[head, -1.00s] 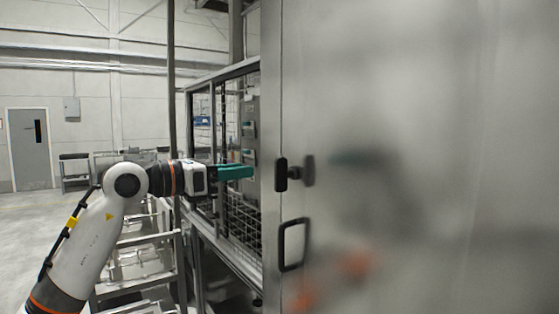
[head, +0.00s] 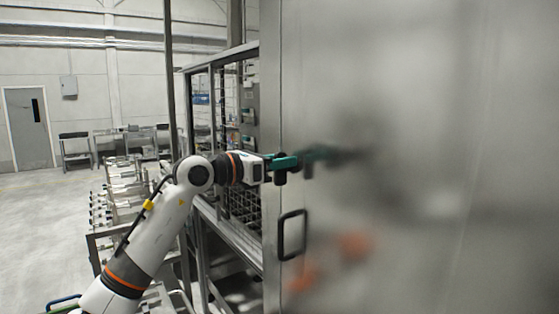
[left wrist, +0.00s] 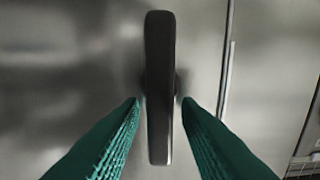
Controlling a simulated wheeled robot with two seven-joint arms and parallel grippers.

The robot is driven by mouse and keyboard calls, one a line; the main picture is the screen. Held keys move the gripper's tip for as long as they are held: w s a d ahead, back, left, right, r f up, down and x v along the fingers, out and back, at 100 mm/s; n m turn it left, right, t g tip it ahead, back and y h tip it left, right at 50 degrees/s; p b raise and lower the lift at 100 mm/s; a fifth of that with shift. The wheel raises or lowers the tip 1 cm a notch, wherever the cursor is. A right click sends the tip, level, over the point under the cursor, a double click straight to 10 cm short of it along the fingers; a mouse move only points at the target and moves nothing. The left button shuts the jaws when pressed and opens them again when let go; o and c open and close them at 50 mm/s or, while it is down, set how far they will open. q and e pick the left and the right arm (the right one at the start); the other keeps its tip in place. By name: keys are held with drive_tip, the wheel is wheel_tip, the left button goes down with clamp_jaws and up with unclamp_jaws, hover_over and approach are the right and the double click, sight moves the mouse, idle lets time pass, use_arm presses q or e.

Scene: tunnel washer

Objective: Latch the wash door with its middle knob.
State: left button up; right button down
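The wash door (head: 430,250) is a large grey steel panel filling the right of the head view; it looks closed against its frame. Its black middle knob (head: 280,179) is partly hidden behind my left gripper (head: 285,162). In the left wrist view the knob (left wrist: 159,60) is an upright dark bar. The green fingers of my left gripper (left wrist: 161,101) are open, one on each side of the knob's lower half, with a gap on both sides. My right gripper is not in view.
A black D-shaped handle (head: 282,238) sits on the door below the knob. A mesh-sided frame (head: 242,205) and a control panel (head: 248,100) stand left of the door. Metal racks (head: 120,185) stand further left. Blurred reflections of my arms show on the door.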

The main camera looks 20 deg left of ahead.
use_arm(q)
clamp_jaws()
drive_tip(key=m+b, duration=0.3)
drive_tip(key=shift+s+d+f, duration=0.2)
drive_tip(key=m+b, duration=0.1)
drive_tip(key=m, duration=0.2)
drive_tip(key=m+b, duration=0.2)
drive_tip(key=m, duration=0.2)
drive_tip(key=d+f+m+b, duration=0.1)
drive_tip(key=m+b, duration=0.1)
drive_tip(key=m, duration=0.1)
drive_tip(key=shift+s, duration=0.3)
drive_tip(key=shift+f+m+b, duration=0.15)
drive_tip(key=shift+m+b, duration=0.1)
drive_tip(key=shift+m, duration=0.95)
drive_tip(key=shift+f+m+b, duration=0.1)
drive_tip(key=shift+m+b, duration=0.15)
drive_tip(key=shift+m, duration=0.95)
drive_tip(key=shift+o, duration=0.7)
unclamp_jaws()
